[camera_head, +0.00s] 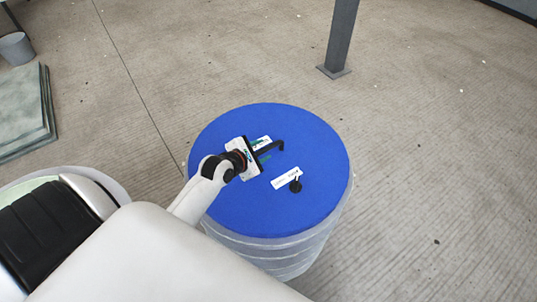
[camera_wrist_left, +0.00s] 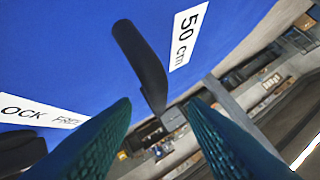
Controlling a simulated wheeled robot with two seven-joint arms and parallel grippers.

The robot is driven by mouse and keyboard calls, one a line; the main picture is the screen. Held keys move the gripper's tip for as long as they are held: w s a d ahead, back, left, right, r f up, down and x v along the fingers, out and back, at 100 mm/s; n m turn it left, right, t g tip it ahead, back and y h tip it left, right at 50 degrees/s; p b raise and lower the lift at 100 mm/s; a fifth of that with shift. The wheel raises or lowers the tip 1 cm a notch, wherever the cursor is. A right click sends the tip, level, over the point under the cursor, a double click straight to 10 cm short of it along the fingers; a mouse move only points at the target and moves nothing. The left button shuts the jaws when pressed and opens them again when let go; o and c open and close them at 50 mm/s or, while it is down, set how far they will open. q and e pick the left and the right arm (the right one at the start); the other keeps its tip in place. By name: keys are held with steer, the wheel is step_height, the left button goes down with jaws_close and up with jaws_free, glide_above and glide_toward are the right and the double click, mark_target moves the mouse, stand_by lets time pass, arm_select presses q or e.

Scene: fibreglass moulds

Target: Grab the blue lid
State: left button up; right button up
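The blue lid (camera_head: 308,136) is a wide round disc lying on top of a translucent drum (camera_head: 290,255). It carries a white label (camera_head: 285,178) and a black handle-like piece (camera_head: 296,186). In the left wrist view, the blue lid (camera_wrist_left: 72,50) fills the upper left, with a black handle (camera_wrist_left: 140,62) beside a "50 cm" label. My left gripper (camera_head: 267,150) is over the lid's middle. Its two green fingers (camera_wrist_left: 158,103) are spread apart, and the handle's end appears between the fingertips. I cannot tell whether they touch it. My right gripper is out of view.
A grey post (camera_head: 341,38) stands behind the drum. A stack of greenish slabs (camera_head: 25,110) and a grey bucket (camera_head: 16,48) are at the far left. The concrete floor right of the drum is clear.

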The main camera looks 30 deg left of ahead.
mark_target(266, 148)
arm_select(q)
steer(key=x, duration=0.5)
steer(key=shift+s+d+b, duration=0.1)
steer(key=shift+b, duration=0.3)
jaws_close()
steer(key=shift+r, duration=0.1)
